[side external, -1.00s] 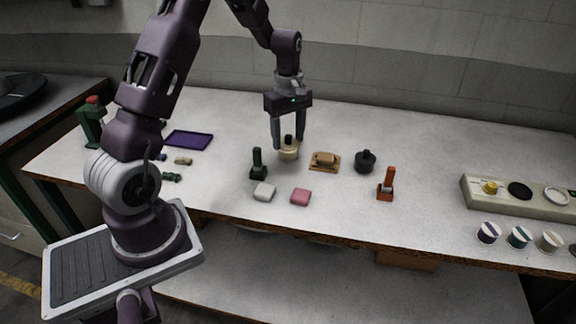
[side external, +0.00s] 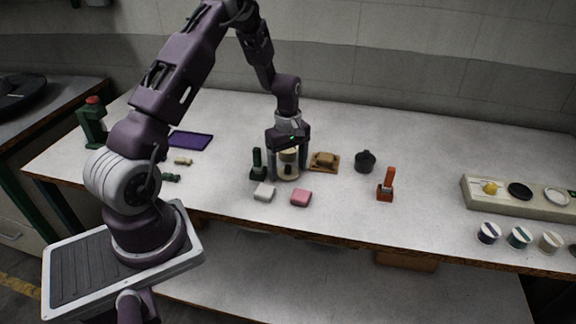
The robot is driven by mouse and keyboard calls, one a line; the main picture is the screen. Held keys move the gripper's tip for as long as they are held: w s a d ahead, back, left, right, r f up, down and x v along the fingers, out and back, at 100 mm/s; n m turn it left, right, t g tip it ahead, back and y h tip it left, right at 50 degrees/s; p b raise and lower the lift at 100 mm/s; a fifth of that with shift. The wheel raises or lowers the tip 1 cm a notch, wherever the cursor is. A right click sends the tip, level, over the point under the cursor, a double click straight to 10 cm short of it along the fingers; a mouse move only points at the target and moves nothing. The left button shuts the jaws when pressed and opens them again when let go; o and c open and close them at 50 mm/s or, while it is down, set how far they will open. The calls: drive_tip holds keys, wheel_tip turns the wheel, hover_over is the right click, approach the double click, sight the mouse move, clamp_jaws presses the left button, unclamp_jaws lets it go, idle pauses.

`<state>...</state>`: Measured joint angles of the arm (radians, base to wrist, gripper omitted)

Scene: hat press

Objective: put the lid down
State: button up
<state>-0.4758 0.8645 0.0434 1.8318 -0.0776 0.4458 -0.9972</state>
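A round cream piece with a dark knob-like part (side external: 288,169) is between the fingers of my gripper (side external: 289,176), over the middle of the bench. More cream (side external: 288,156) shows above the dark part, close under the palm. I cannot tell which part is the lid, or whether it rests on something below. My gripper is low and tilted, with one finger on each side of the piece. The view is too small to show whether the fingers touch it. A dark round pot with a knob (side external: 365,161) stands apart to the right.
A green stamp-like piece (side external: 257,165) stands close left of my gripper. A tan block on a board (side external: 324,161) is close right. An orange upright piece (side external: 387,184) is farther right.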

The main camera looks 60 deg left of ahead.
sight(288, 166)
wheel_tip(288, 166, up, 12)
drive_tip(key=s+d+r+m+t, duration=0.25)
drive_tip(key=d+r+m, duration=0.25)
drive_tip(key=d+r, duration=0.4)
drive_tip(key=s+d+r+m+t, duration=0.1)
drive_tip(key=s+d+r+m, duration=0.1)
drive_tip(key=s, duration=0.5)
drive_tip(key=s+d+r+m+t, duration=0.1)
drive_tip(key=s+d+r+m, duration=0.2)
drive_tip(key=s+d+m, duration=0.2)
drive_tip(key=s+d+r+m+t, duration=0.1)
drive_tip(key=s+d+r+m, duration=0.1)
drive_tip(key=s+d+m, duration=0.2)
drive_tip(key=s+m, duration=0.2)
drive_tip(key=s, duration=0.2)
drive_tip(key=shift+s+d+r, duration=0.15)
drive_tip(key=shift+s+r, duration=0.1)
drive_tip(key=shift+s, duration=0.1)
